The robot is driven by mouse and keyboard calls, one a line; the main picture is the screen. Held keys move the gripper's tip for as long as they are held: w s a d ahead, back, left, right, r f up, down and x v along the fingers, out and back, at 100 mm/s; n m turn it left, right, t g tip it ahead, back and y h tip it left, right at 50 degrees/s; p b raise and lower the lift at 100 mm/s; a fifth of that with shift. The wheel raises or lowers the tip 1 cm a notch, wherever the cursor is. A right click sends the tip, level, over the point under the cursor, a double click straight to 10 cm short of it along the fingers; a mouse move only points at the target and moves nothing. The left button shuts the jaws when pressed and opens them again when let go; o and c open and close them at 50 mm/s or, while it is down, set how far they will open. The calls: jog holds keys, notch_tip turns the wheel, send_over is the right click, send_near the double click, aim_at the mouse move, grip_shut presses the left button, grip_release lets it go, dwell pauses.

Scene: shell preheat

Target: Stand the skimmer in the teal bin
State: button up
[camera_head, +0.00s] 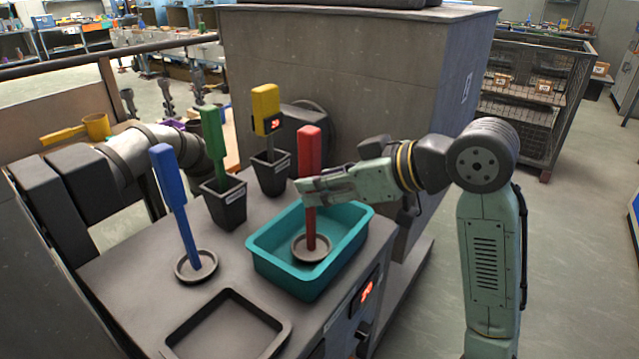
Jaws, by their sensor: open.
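The teal bin (278,274) sits on the grey bench top. A red-handled tool, which I take as the skimmer (309,148), stands upright inside it, with a round shallow dish shape at its foot on the bin floor. My gripper (306,190) reaches in from the right at the handle's middle, above the bin. Its jaws are open around or beside the handle; the near finger hides part of it, so I cannot tell whether they touch.
A blue-handled tool (174,188) stands in or on a round dish at left. Green (213,135) and yellow (265,105) tools stand in black pots behind the bin. An empty dark tray (188,352) lies at front. A tall grey cabinet (340,75) rises behind.

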jog(key=b+v, duration=0.1)
jog(key=v, duration=0.9)
jog(key=shift+s+d, duration=0.15)
jog(key=shift+d, duration=0.15)
jog(key=shift+r, duration=0.1)
